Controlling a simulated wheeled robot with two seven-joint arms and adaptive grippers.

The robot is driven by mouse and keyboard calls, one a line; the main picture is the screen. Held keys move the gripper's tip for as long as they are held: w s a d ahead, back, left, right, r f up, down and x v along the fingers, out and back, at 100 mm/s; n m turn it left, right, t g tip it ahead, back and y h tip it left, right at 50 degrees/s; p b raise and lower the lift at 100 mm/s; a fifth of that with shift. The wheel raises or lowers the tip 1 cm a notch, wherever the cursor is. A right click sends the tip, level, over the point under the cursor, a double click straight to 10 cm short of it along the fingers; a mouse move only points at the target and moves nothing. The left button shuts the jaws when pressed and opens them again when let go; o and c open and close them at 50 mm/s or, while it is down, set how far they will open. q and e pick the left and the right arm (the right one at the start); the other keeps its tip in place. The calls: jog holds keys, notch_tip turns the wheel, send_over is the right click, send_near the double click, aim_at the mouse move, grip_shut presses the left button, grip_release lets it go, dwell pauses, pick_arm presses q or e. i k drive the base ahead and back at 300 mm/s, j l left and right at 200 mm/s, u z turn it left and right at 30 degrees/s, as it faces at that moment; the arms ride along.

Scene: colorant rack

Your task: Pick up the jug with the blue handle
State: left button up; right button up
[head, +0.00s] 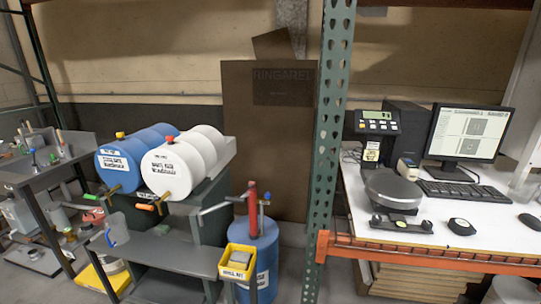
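A small pale, see-through jug (118,232) with what looks like a blue handle stands at the left end of the low grey shelf in the head view. It is small and partly blends with the things behind it, so its details are hard to tell. Neither of my grippers shows in the head view, so I see nothing held.
A blue drum (122,158) and a white drum (174,170) lie on a rack above the shelf. A yellow bin (237,262) and an upright blue barrel (264,250) stand to the right. A green post (330,130) and a white desk (470,225) are further right.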

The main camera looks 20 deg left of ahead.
aim_at(115, 233)
jog(key=u, duration=1.85)
